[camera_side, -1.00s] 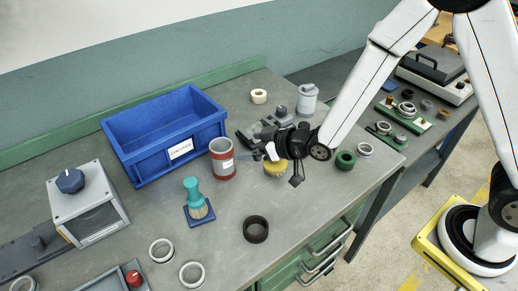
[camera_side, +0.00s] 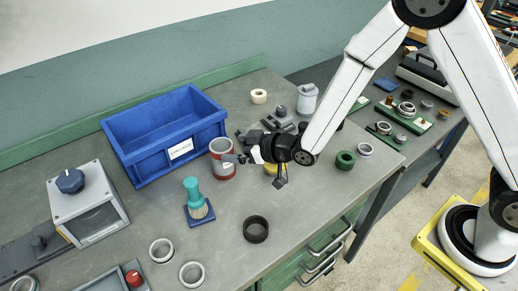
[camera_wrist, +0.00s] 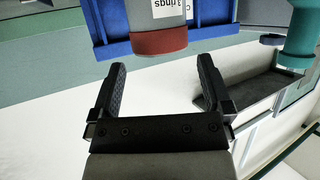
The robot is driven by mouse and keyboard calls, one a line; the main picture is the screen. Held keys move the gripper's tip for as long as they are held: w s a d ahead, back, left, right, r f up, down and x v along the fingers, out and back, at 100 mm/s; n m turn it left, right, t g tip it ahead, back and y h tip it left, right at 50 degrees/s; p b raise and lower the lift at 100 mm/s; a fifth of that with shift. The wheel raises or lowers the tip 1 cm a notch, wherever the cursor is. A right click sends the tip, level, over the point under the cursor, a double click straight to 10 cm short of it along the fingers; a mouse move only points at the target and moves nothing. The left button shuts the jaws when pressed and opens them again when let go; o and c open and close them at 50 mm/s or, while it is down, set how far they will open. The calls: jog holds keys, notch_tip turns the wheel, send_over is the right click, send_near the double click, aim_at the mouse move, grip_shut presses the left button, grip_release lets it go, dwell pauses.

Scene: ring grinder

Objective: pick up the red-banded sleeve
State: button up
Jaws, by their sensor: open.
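The red-banded sleeve (camera_side: 222,165) is a grey cylinder with red bands and a white label. It stands upright on the bench, just right of the blue bin. My gripper (camera_side: 246,157) is to its right, with the fingers pointing left at it. In the wrist view the sleeve (camera_wrist: 157,22) lies just beyond the fingertips, in line with the gap between them. My gripper (camera_wrist: 162,70) is open with nothing between its fingers. In the side view the fingertips are close to the sleeve; whether they touch it I cannot tell.
The blue bin (camera_side: 146,158) stands left of the sleeve. A teal brush (camera_side: 194,192) stands in front of it on a blue base. A yellow item (camera_side: 270,168) is partly hidden under my gripper. A dark ring (camera_side: 256,229) lies nearer the front, with bare bench around it.

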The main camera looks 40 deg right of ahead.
aim_at(213, 146)
jog(key=shift+w, duration=0.1)
jog(key=shift+x, duration=2.5)
grip_shut()
jog(key=shift+r, duration=0.1)
